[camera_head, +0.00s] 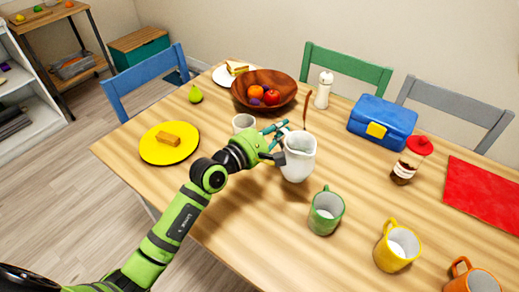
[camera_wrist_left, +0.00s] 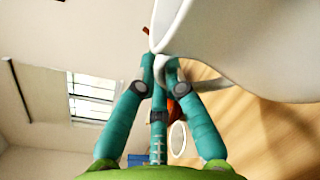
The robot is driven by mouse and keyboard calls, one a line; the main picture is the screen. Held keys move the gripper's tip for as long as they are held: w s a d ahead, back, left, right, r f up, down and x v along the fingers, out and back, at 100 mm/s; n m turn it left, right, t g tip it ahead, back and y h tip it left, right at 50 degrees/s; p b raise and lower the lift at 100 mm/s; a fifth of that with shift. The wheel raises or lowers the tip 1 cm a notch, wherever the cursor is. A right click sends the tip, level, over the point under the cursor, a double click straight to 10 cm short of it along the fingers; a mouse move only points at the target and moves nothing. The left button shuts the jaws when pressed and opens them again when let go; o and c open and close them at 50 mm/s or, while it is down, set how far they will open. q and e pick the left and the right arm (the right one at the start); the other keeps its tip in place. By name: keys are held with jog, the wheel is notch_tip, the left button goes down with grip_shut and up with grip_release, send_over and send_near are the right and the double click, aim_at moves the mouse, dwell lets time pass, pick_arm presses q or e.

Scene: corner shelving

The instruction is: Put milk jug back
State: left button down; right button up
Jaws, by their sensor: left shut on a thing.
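The white milk jug (camera_head: 299,158) is near the middle of the wooden table (camera_head: 245,205) in the head view and looks upright. My left gripper (camera_head: 281,140) reaches it from the left and is shut on its handle. In the left wrist view, the teal fingers (camera_wrist_left: 158,62) close around the jug's handle, and the white jug body (camera_wrist_left: 240,45) fills the upper right. I cannot tell whether the jug touches the table. My right gripper is not in view.
A white cup (camera_head: 243,123) stands close behind my left gripper. A green mug (camera_head: 326,212), a yellow mug (camera_head: 397,247) and an orange mug (camera_head: 471,279) stand to the right. A wooden fruit bowl (camera_head: 264,88), a shaker (camera_head: 323,90) and a blue lunchbox (camera_head: 382,120) are behind. A yellow plate (camera_head: 170,144) is left.

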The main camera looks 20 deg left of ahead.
pick_arm(q)
jog(key=a+f+b, duration=0.1)
jog(key=a+f, duration=0.1)
jog(key=w+a+f+b, duration=0.1)
jog(key=a+f+b, duration=0.1)
jog(key=f, duration=0.1)
jog(key=a+f+b, duration=0.2)
jog(key=f, duration=0.1)
jog(key=shift+w+a, duration=0.2)
jog(key=shift+a, duration=0.2)
jog(key=c, duration=1.3)
grip_release()
jog(key=shift+f, duration=0.15)
